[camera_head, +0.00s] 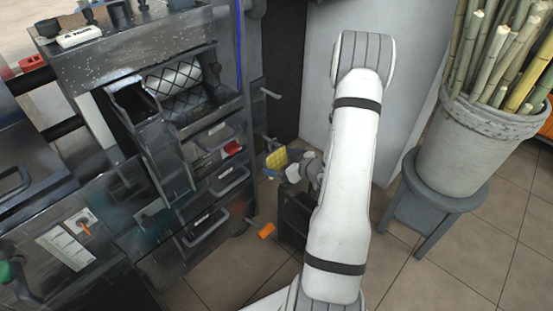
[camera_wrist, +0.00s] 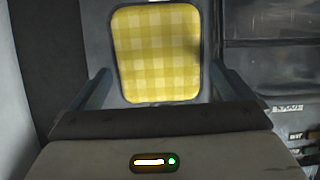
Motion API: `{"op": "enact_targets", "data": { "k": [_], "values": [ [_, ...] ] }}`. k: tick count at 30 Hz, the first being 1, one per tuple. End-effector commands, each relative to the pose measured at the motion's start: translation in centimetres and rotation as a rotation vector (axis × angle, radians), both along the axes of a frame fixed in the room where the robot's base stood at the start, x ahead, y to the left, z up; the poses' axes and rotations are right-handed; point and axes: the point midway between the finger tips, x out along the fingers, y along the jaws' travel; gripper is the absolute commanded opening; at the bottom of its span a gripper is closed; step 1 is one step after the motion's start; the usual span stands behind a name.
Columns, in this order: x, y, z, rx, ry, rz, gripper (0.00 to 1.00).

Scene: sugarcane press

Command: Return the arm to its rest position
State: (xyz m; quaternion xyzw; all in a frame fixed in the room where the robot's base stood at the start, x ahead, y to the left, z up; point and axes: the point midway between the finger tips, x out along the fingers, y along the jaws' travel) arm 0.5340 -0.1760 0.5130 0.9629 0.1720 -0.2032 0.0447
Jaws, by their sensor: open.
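My white arm (camera_head: 345,190) reaches up from the bottom of the head view and bends at the top. My gripper (camera_wrist: 160,76) shows in the wrist view with its two dark fingers apart. Nothing is held between them. A yellow checked panel or cloth (camera_wrist: 157,50) appears beyond the fingers; I cannot tell its exact distance. A yellow piece also shows in the head view (camera_head: 276,159), just left of my arm's wrist end. My forearm partly hides that end there.
The metal sugarcane press (camera_head: 150,110) with its rollers and drawers stands at the left. A grey bucket of canes (camera_head: 474,150) sits on a stool (camera_head: 425,213) at the right. An orange object (camera_head: 266,231) shows near the press's lower right. Tiled floor is clear at lower right.

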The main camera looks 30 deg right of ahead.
Motion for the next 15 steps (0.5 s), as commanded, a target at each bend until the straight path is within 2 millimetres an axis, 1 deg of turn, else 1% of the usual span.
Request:
{"op": "enact_targets", "data": {
  "k": [1,3,7,10,15],
  "values": [
    [-0.9,-0.5,0.8,0.000,0.000,-0.004,1.00],
    [-1.9,-0.8,1.2,0.001,0.000,-0.004,1.00],
    [-3.4,-1.3,1.8,-0.001,0.001,-0.003,1.00],
    [-4.0,-1.5,2.0,0.000,0.000,-0.001,1.00],
    [-4.3,-1.5,2.1,-0.001,0.000,0.000,1.00]
  ]
}}
